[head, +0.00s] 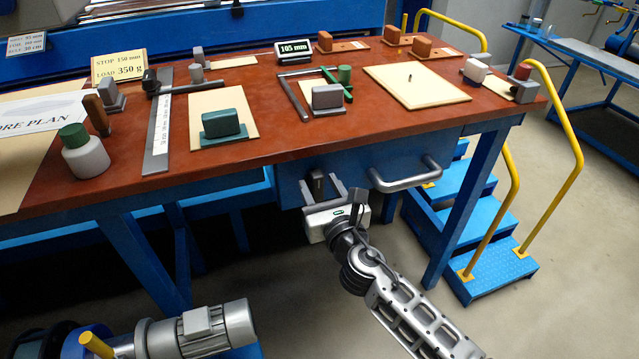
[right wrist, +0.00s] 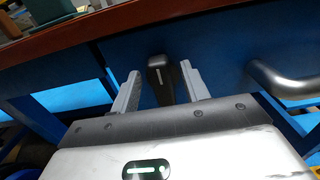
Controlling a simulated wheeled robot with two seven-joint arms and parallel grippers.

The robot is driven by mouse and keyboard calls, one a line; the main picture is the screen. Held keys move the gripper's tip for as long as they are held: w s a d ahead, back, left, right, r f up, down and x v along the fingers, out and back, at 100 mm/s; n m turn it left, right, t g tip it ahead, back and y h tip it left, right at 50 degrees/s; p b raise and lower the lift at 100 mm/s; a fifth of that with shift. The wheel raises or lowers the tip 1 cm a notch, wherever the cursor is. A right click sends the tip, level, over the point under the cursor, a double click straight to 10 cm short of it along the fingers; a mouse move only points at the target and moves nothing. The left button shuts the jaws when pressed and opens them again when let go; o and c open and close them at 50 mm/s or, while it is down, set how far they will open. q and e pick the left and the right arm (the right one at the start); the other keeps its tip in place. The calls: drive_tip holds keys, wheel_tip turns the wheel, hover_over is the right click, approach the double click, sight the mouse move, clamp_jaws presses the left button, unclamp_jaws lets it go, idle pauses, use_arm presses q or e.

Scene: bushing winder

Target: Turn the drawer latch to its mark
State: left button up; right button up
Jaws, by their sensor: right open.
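The drawer latch is a dark knob (right wrist: 163,78) with a pale line on its face, on the blue drawer front. In the head view the latch (head: 318,184) shows just above my right gripper. My right gripper (head: 327,190) is open, its two fingers on either side of the latch. In the right wrist view the gripper (right wrist: 160,90) has the latch between its fingers, with gaps on both sides. I cannot make out the latch's mark. The blue drawer front (head: 350,165) carries a silver bar handle (head: 405,176) to the right of the latch. My left gripper is not in view.
The red-brown tabletop (head: 300,145) overhangs above the latch and holds blocks, boards and a bottle (head: 84,152). Blue steps (head: 490,225) with yellow rails (head: 555,120) stand at the right. The silver handle is close to the right of my gripper.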

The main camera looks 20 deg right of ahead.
drive_tip(key=shift+w, duration=0.45)
drive_tip(key=shift+c, duration=0.3)
drive_tip(key=c, duration=0.9)
